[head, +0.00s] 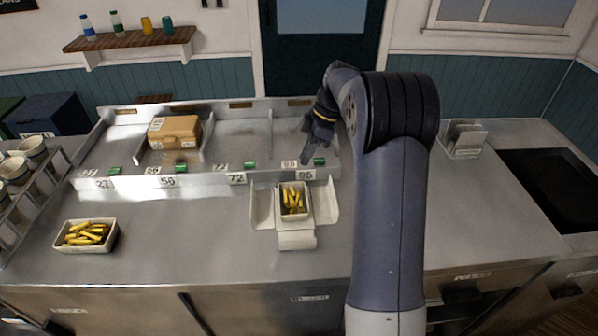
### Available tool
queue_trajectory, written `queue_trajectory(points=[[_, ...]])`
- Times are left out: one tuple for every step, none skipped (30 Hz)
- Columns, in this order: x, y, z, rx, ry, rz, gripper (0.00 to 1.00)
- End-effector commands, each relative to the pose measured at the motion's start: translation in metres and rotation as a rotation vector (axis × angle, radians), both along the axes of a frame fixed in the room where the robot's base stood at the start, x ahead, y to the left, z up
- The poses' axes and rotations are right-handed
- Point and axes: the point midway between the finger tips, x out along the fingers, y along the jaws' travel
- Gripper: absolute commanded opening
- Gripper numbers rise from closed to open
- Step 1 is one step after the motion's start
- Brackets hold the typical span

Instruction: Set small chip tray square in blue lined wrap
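A small chip tray (283,211) filled with yellow chips sits on a pale paper wrap (297,240) on the steel counter. The wrap's flaps show open at the left, right and front of the tray. The tray looks roughly in line with the wrap, its long side running front to back. I cannot make out a blue lining on the wrap at this size. My gripper (311,155) is behind and above the tray, over the ledge with the number labels, apart from the tray. Its fingers are dark and small, and I cannot tell how far apart they are.
A larger chip tray (87,247) stands at the left front. A closed tan box (174,132) sits in a rear bay. The numbered ledge (205,188) runs behind the wrap. Cups in a rack (37,177) stand far left. The counter between the two trays is clear.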

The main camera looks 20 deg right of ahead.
Motion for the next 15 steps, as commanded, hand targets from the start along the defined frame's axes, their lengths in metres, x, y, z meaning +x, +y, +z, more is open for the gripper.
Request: queue_trajectory(points=[[0.001,-0.004,0.006,-0.001,-0.004,-0.002,0.11],[0.001,-0.005,0.010,0.000,-0.002,-0.001,0.11],[0.002,-0.006,0.014,-0.001,-0.003,0.000,0.11],[0.002,-0.007,0.016,0.000,-0.002,0.000,0.11],[0.002,-0.008,0.018,0.000,-0.001,0.001,0.11],[0.002,-0.009,0.020,0.000,0.000,0.001,0.11],[0.001,-0.009,0.021,0.000,0.000,0.001,0.11],[0.002,-0.009,0.021,0.000,0.000,0.001,0.11],[0.002,-0.010,0.022,0.000,0.000,0.001,0.11],[0.002,-0.010,0.022,0.000,0.000,0.001,0.11],[0.002,-0.010,0.022,0.000,0.000,0.001,0.11],[0.002,-0.010,0.022,0.000,0.000,0.001,0.11],[0.002,-0.010,0.022,0.000,0.000,0.001,0.11],[0.002,-0.010,0.022,0.000,0.000,0.001,0.11],[0.002,-0.010,0.022,0.000,0.000,0.001,0.11]])
